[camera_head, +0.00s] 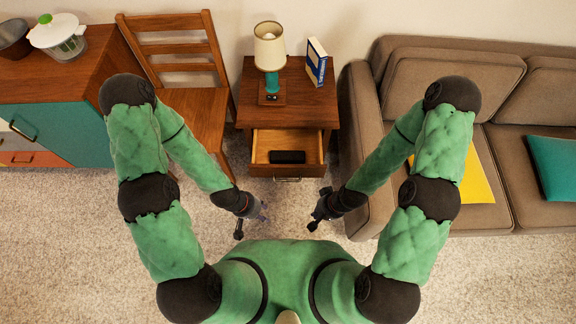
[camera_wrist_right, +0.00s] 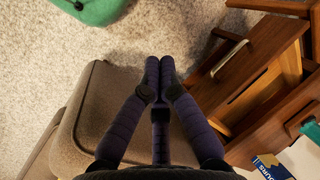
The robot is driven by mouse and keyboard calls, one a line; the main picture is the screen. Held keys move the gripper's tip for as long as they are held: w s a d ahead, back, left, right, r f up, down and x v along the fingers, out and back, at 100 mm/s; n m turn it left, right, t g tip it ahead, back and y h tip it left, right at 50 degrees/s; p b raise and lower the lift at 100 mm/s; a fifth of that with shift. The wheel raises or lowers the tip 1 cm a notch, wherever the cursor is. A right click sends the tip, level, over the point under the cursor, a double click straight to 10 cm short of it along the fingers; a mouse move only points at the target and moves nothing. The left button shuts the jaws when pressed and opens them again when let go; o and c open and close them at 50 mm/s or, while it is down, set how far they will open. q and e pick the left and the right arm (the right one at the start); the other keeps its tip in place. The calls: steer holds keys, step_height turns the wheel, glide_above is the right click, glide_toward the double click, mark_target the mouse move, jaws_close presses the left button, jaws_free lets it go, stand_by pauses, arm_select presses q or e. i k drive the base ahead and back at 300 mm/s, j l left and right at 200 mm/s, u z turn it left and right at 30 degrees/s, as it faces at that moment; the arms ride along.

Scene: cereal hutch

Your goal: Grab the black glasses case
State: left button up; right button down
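The black glasses case (camera_head: 288,157) lies in the open drawer (camera_head: 258,146) of the wooden nightstand, near its front. My left gripper (camera_head: 252,217) hangs in front of the drawer and to its left, apart from the case; its finger state is unclear. My right gripper (camera_head: 321,212) is in front of the drawer and to its right, apart from the case. In the right wrist view its fingertips (camera_wrist_right: 160,62) are together with nothing between them. The drawer (camera_wrist_right: 250,90) shows at the right there, but I cannot make out the case in it.
The nightstand (camera_head: 310,109) carries a lamp (camera_head: 270,52) and a blue book (camera_head: 316,62). A wooden chair (camera_head: 202,105) stands to its left, a brown sofa (camera_head: 362,125) to its right. The sofa arm (camera_wrist_right: 95,115) lies close to my right gripper. Carpet (camera_head: 285,206) is clear in front.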

mark_target(276, 157)
steer(key=i+j, duration=0.1)
steer(key=j, duration=0.3)
steer(key=i+j, duration=0.15)
steer(key=j, duration=0.25)
steer(key=i+j+z, duration=0.1)
steer(key=j, duration=0.3)
steer(key=i+j, duration=0.1)
steer(key=j, duration=0.3)
